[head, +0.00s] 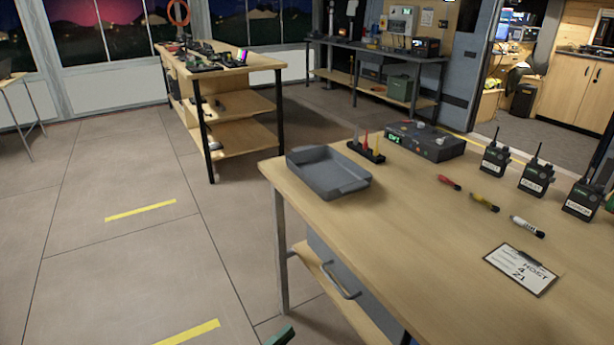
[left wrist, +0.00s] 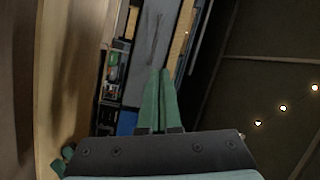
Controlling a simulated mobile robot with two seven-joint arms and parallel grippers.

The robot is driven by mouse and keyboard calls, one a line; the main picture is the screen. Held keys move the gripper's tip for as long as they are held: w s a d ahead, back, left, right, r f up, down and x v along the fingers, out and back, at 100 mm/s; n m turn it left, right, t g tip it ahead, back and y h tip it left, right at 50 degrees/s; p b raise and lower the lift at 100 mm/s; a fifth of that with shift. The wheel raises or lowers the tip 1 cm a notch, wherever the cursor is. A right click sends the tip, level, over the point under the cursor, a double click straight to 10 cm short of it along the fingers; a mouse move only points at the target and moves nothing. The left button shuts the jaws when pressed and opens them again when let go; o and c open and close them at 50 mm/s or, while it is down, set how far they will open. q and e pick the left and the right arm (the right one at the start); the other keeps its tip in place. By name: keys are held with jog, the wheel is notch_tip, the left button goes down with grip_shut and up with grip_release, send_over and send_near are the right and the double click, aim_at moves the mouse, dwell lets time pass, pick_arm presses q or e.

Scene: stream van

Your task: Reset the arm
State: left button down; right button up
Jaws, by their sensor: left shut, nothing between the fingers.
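My left gripper (head: 280,336) shows only as a small green tip at the bottom edge of the head view, left of the near table's front. In the left wrist view its two green fingers (left wrist: 161,75) lie together, shut with nothing between them. My right gripper is not in view.
A shelved bench (head: 235,103) stands farther back. The floor (head: 110,260) at left is clear.

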pick_arm(q)
jog(key=s+a+f+n+y, duration=0.6)
jog(key=a+f+n+y, duration=0.15)
jog(key=n, duration=0.55)
jog(key=s+a+f+n+g+y, duration=0.2)
jog(key=s+f+n+g, duration=0.35)
jog(key=s, duration=0.45)
notch_tip(320, 180, up, 13)
jog(key=a+n+t+p, duration=0.1)
jog(key=a+p, duration=0.1)
jog(key=p, duration=1.5)
jog(key=shift+s+a, duration=0.3)
jog(key=shift+s, duration=0.1)
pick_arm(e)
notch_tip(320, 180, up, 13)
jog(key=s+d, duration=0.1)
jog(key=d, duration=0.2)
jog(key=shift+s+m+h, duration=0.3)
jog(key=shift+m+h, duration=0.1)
pick_arm(q)
jog(key=shift+y, duration=0.25)
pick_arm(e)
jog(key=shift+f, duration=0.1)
